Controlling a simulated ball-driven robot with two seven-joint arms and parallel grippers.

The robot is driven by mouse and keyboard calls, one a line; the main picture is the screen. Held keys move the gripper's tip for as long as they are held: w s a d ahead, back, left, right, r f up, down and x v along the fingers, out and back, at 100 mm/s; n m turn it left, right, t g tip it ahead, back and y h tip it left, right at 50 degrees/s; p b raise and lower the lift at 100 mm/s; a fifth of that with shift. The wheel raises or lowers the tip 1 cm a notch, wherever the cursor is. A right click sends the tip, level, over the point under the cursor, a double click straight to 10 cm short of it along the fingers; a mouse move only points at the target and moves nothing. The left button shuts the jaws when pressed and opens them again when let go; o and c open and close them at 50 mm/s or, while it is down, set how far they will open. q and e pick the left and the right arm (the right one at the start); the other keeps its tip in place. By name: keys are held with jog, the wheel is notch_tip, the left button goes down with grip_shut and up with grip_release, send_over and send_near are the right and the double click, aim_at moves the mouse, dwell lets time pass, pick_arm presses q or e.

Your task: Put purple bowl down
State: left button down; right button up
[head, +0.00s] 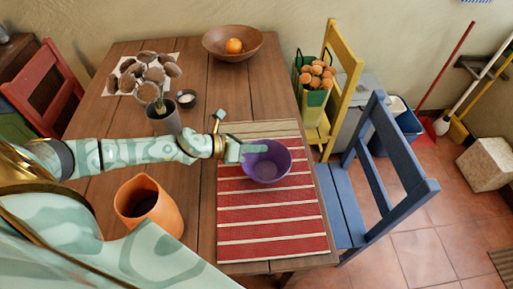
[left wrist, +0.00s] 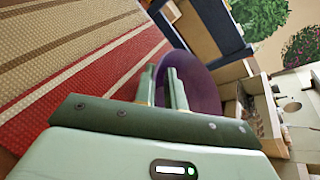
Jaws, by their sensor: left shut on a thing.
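The purple bowl (head: 267,165) is over the upper part of the red striped mat (head: 262,225) on the wooden table. My left gripper (head: 241,152) is at the bowl's left rim and is shut on it. The left wrist view shows the two fingers (left wrist: 162,85) close together at the bowl's wall (left wrist: 200,88), with the mat (left wrist: 85,70) beyond. I cannot tell whether the bowl touches the mat. The bowl looks empty. My right gripper does not show.
An orange pitcher (head: 160,218) stands left of the mat. A wooden bowl (head: 217,45) holds an orange fruit. A blue chair (head: 365,180) stands at the right edge.

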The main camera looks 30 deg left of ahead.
pick_arm(q)
jog(key=c, duration=1.4)
grip_release()
jog(key=shift+c, duration=0.2)
jog(key=shift+s, duration=0.1)
jog(key=p+v, duration=0.2)
jog(key=v, duration=1)
jog(key=shift+r, duration=0.1)
